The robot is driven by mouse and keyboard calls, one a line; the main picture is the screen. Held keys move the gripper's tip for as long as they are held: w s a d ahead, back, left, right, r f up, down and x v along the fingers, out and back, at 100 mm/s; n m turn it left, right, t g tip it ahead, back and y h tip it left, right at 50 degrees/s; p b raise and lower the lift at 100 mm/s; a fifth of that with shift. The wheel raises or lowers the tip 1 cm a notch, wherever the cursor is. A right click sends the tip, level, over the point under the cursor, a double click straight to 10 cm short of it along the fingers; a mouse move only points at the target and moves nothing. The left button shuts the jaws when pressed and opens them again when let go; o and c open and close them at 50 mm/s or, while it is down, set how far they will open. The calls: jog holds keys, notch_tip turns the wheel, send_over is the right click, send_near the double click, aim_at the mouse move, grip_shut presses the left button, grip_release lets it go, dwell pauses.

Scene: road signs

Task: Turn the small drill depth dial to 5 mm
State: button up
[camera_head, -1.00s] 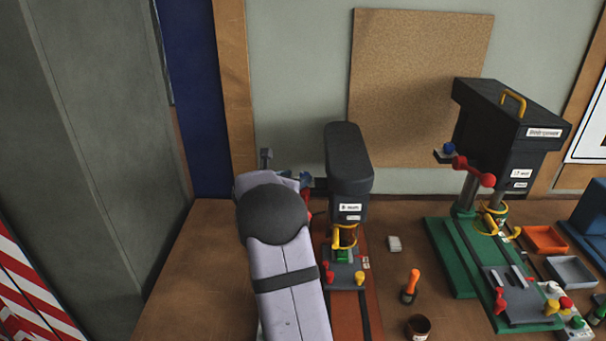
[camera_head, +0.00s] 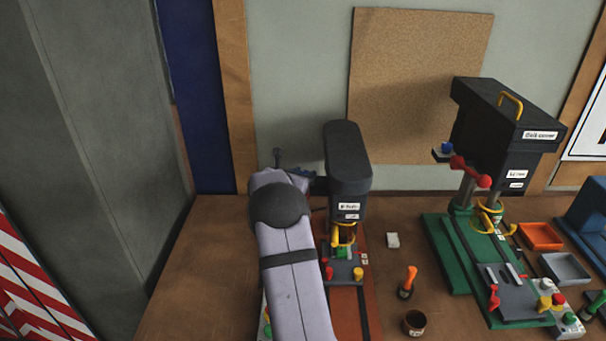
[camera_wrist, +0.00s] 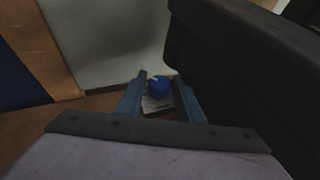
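The small drill (camera_head: 346,160) has a dark rounded head and a reddish base, left of the larger green-based drill. In the wrist view its depth dial appears as a blue knob (camera_wrist: 159,88) with a pale mark, over a whitish plate with markings too small to read. My gripper (camera_wrist: 160,76) is open, with one blue finger on each side of the knob and a visible gap to it. I cannot tell whether the fingertips reach down to the knob's height. In the head view my arm hides the dial and most of the gripper.
The drill's dark head (camera_wrist: 235,70) fills the right of the wrist view, close to my right finger. Bare bench lies left of my arm.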

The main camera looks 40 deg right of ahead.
jog(key=c, duration=0.6)
jog(key=shift+w, duration=0.1)
jog(key=shift+w+r+m+g+h+p, duration=0.1)
jog(key=shift+r+m+g+h+p, duration=0.2)
jog(key=shift+m+g+p, duration=0.5)
jog(key=shift+w+f+m+g+p, duration=0.1)
jog(key=shift+m+g+p, duration=0.25)
jog(key=shift+m+g, duration=0.6)
jog(key=shift+g, duration=0.25)
jog(key=shift+m+g+b, duration=0.4)
jog(key=shift+m+g, duration=0.25)
jog(key=shift+g, duration=0.15)
